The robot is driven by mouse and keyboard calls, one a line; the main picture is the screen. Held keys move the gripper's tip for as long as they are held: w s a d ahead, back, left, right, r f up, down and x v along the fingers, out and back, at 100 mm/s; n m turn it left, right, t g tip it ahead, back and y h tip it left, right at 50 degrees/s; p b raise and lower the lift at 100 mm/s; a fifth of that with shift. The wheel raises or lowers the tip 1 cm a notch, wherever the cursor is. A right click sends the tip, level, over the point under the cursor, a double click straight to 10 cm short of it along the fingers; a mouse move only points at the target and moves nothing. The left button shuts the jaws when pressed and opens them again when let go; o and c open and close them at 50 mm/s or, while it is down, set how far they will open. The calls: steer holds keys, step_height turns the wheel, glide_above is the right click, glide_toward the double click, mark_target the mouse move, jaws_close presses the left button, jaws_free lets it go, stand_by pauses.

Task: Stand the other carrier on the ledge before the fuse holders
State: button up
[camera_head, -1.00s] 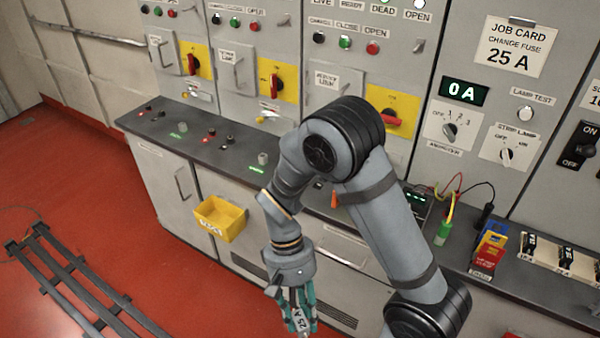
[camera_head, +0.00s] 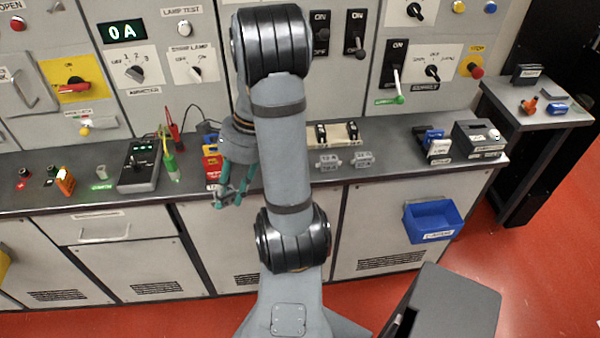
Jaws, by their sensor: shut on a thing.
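My gripper (camera_head: 232,190) hangs over the bench's front edge, left of my arm's column. Its teal fingers are shut on a small grey carrier (camera_head: 220,203), seen only in part; its label is not readable now. The fuse holders (camera_head: 337,134) are black pieces on a cream base at the back of the bench, right of my arm, which may hide part of the row. Before them are two small grey labelled pieces (camera_head: 328,160) and (camera_head: 364,158), apart from my gripper. I cannot read their labels surely.
A red and yellow box (camera_head: 211,160) is close behind my gripper. A tester (camera_head: 139,167) with leads stands left. A blue and white item (camera_head: 434,145) and a dark box (camera_head: 478,140) stand right. A blue bin (camera_head: 433,221) hangs on the bench front.

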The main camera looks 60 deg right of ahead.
steer(key=s+d+r+m+t+h, duration=0.25)
steer(key=s+d+m, duration=0.35)
steer(key=d+m, duration=0.35)
steer(key=shift+g, duration=0.25)
steer(key=w+d+f, duration=0.2)
steer(key=d, duration=0.1)
steer(key=w+d+f, duration=0.2)
steer(key=d, duration=0.1)
steer(key=w+d+f+p, duration=0.1)
steer(key=d+f, duration=0.1)
steer(key=d, duration=0.2)
steer(key=shift+w+f, duration=0.35)
steer(key=shift+w, duration=0.05)
steer(key=shift+d+f, duration=0.15)
steer(key=shift+f, duration=1.95)
steer(key=shift+h, duration=0.25)
steer(key=shift+f, duration=0.15)
steer(key=o, duration=0.9)
steer(key=shift+o, duration=0.2)
